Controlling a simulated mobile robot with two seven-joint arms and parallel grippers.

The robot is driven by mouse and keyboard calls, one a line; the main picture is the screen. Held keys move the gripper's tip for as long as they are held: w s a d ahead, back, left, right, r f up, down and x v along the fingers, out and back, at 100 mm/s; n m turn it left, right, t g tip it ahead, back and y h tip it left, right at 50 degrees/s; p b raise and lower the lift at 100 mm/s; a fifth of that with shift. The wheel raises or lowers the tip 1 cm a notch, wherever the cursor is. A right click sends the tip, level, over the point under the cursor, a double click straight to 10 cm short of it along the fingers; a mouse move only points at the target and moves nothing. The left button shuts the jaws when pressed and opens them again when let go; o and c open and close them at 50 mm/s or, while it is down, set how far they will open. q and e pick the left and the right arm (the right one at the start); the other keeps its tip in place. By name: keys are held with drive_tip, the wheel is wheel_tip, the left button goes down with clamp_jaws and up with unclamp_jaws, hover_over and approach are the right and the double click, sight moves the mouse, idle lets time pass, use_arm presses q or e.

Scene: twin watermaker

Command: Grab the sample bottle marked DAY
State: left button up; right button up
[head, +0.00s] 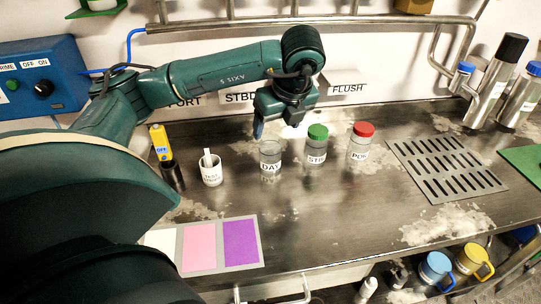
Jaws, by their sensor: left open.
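The sample bottle marked DAY (270,163) is a clear, upright bottle with a white label on the steel counter, left of the other two bottles. Its top shows no coloured cap that I can make out. My left gripper (272,127) hangs from the dark green arm, pointing down, just above and behind the DAY bottle. It is open, with no bottle between its fingers. A narrow blue piece shows at its left fingertip. My right gripper is not in view.
A green-capped bottle marked STBD (316,151) and a red-capped bottle (360,148) stand close to the right. A white cup (211,173) and dark holder with yellow meter (161,143) stand left. A colour card (201,270) lies in front; a drain grate (446,170) is right.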

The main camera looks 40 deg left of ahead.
sight(271, 139)
use_arm(q)
drive_tip(key=x, duration=0.2)
drive_tip(key=p+x, duration=0.1)
drive_tip(key=x, duration=0.4)
drive_tip(key=shift+a+r, duration=0.1)
drive_tip(key=shift+a, duration=0.25)
drive_tip(key=shift+w+a+f+p, duration=0.15)
drive_tip(key=shift+f+p, duration=0.15)
drive_tip(key=shift+f, duration=0.25)
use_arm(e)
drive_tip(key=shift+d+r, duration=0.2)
use_arm(q)
drive_tip(key=shift+c, duration=0.5)
drive_tip(key=c, duration=0.9)
drive_tip(key=shift+r, duration=0.1)
drive_tip(key=shift+c, duration=0.4)
